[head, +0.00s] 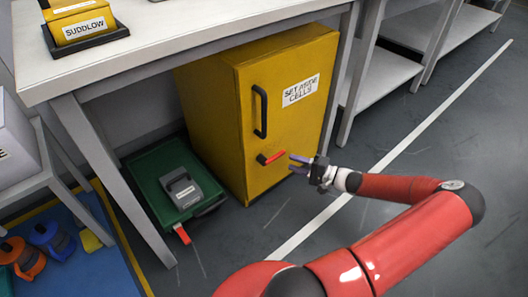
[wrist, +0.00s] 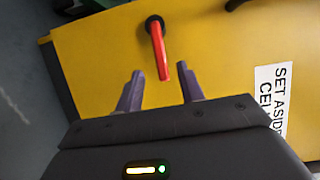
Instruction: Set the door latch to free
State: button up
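The yellow cabinet (head: 283,130) labelled "SET ASIDE CELLS" stands under the bench with its door shut. The door latch (head: 271,157) is a red lever on a dark round pivot, below the black door handle (head: 261,111). In the wrist view the latch (wrist: 158,50) points from its pivot toward my gripper. My gripper (head: 299,164) is just right of the latch in the head view. In the wrist view its two purple fingers (wrist: 160,88) are apart, with the lever's tip just ahead of the gap between them. Nothing is between the fingers.
A green tray (head: 150,172) with a grey device (head: 183,188) and a red tab lies left of the cabinet. A bench leg (head: 345,85) stands right of it. The floor in front of the door is clear, crossed by a white line (head: 390,155).

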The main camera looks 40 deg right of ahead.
aim_at(280, 156)
jog(key=x, duration=0.7)
jog(key=shift+w+d, duration=0.25)
jog(key=shift+w, duration=0.25)
jog(key=shift+c, duration=0.2)
grip_shut()
